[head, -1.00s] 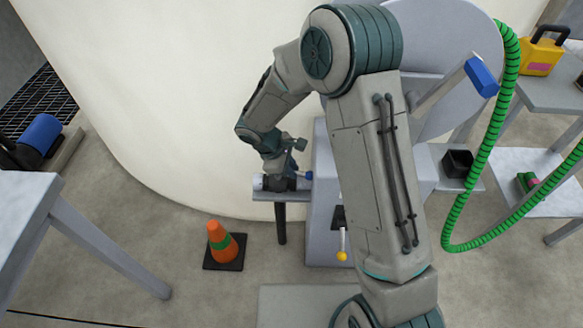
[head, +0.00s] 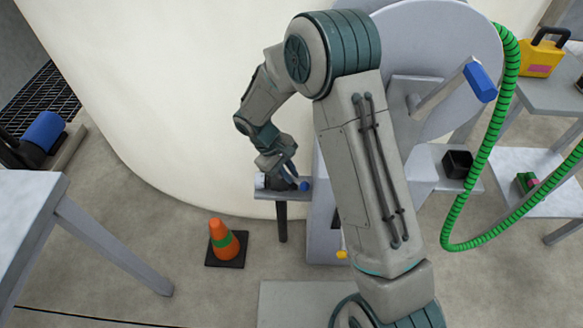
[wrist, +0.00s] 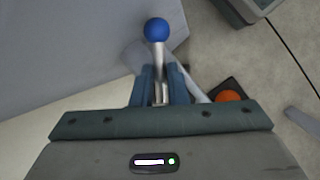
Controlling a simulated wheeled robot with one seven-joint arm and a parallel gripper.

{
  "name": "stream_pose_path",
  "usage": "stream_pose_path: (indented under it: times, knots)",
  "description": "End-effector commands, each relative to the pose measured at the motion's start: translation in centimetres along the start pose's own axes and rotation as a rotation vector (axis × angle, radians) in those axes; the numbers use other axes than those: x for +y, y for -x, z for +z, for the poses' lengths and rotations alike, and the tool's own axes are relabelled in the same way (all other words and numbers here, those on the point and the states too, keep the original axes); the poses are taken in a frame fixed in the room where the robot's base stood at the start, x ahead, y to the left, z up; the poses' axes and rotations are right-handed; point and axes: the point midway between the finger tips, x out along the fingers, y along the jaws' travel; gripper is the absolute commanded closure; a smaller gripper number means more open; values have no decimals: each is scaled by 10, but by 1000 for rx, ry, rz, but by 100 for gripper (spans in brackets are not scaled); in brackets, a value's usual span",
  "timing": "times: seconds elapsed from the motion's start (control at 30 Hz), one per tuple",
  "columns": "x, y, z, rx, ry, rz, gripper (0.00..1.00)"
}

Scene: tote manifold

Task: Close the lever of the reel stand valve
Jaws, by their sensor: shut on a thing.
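The reel stand valve (head: 262,182) sits on a small grey shelf left of the reel stand, mostly hidden by my gripper. Its lever (wrist: 158,58) is a metal rod ending in a round blue knob (wrist: 157,30). The knob also shows in the head view (head: 304,187), just right of the fingertips. My gripper (wrist: 160,78) is shut on the lever's rod below the knob. In the head view my gripper (head: 289,176) is above the shelf. The valve body is hidden in the wrist view.
The grey reel stand (head: 324,225) is close to the right of my gripper. An orange cone (head: 222,238) stands on the floor at lower left. A green hose (head: 481,165) hangs at right. A yellow knob (head: 342,255) shows low beside my arm.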

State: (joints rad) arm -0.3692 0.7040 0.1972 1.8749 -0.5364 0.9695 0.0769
Motion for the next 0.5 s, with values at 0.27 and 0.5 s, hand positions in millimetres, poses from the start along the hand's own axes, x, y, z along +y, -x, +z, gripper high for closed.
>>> stream_pose_path:
  times: [0.27,0.5]
  knots:
    - [-10,6,-2,-49,-240,-99,100]
    - [-18,9,-5,-95,-446,-185,100]
